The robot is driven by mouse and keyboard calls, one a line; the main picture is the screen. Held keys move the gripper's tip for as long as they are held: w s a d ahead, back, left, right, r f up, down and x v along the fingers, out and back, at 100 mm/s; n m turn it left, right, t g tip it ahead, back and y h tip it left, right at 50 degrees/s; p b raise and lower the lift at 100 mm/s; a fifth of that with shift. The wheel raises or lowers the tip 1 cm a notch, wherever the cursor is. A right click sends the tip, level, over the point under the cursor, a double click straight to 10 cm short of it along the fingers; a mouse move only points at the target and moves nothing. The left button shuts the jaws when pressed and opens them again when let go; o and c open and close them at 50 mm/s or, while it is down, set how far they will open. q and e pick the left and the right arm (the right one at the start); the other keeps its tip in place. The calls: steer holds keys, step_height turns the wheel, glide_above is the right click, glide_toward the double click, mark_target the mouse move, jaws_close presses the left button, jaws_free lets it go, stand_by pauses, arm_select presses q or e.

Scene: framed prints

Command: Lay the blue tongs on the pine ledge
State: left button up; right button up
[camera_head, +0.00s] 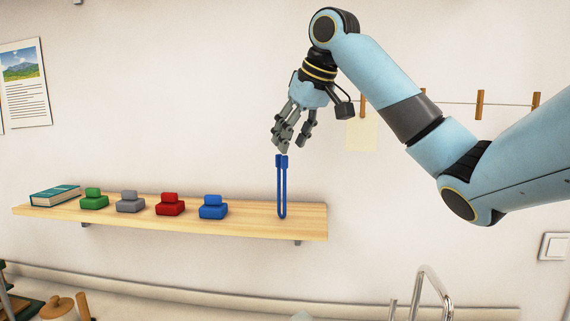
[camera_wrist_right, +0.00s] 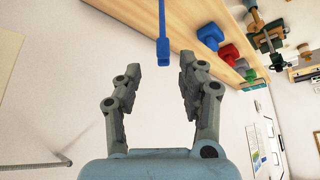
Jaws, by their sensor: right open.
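The blue tongs (camera_head: 282,188) stand upright at the right end of the pine ledge (camera_head: 262,225). Their curved end is down at the ledge, but I cannot tell whether it rests on the board. In the right wrist view the tongs (camera_wrist_right: 163,35) come in from the top edge, with one end near the gap between my fingertips. My right gripper (camera_head: 292,143) points down just above the tongs. It is open and empty, and its two fingers (camera_wrist_right: 170,76) are apart. My left gripper is not in view.
Blue (camera_head: 213,208), red (camera_head: 170,206), grey (camera_head: 130,203) and green (camera_head: 94,200) blocks stand along the ledge, with a teal book (camera_head: 55,195) at its left end. A pegged string (camera_head: 450,102) hangs at right. A tap (camera_head: 432,285) rises below.

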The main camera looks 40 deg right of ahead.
steer(key=v, duration=0.5)
steer(key=shift+s+r, duration=0.15)
steer(key=shift+r, duration=0.05)
steer(key=shift+a+f, duration=0.1)
